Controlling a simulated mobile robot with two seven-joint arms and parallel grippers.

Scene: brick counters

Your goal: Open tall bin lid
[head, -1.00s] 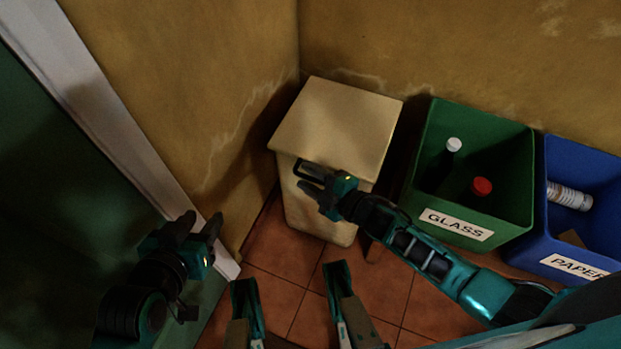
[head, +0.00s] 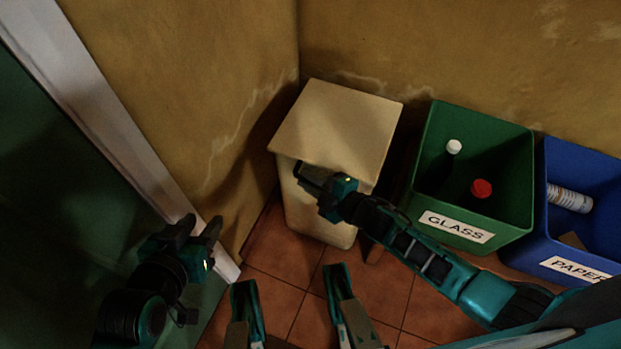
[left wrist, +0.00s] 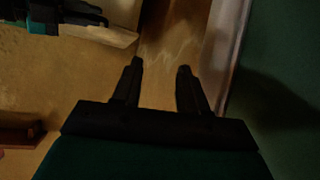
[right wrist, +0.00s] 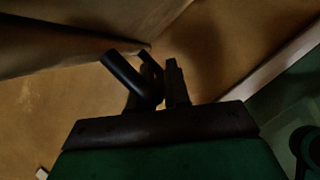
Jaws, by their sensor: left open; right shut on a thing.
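The tall cream bin (head: 312,215) stands upright in the corner. Its flat lid (head: 340,125) lies level on top, with no gap visible at its front edge. A dark bar handle (head: 300,168) is at the lid's front left edge, partly hidden by my gripper. My right gripper (head: 311,180) is shut on this handle. In the right wrist view the black handle (right wrist: 124,73) runs slantwise into the fingers. My left gripper (head: 198,228) is open and empty, left of the bin beside the door frame; its spread fingers (left wrist: 157,75) show in the left wrist view.
A green GLASS crate (head: 420,165) with bottles stands right of the bin, and a blue PAPER crate (head: 548,215) beyond it. Walls close in behind and left. A white door frame (head: 110,115) runs along the left. Tiled floor (head: 270,275) is free in front.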

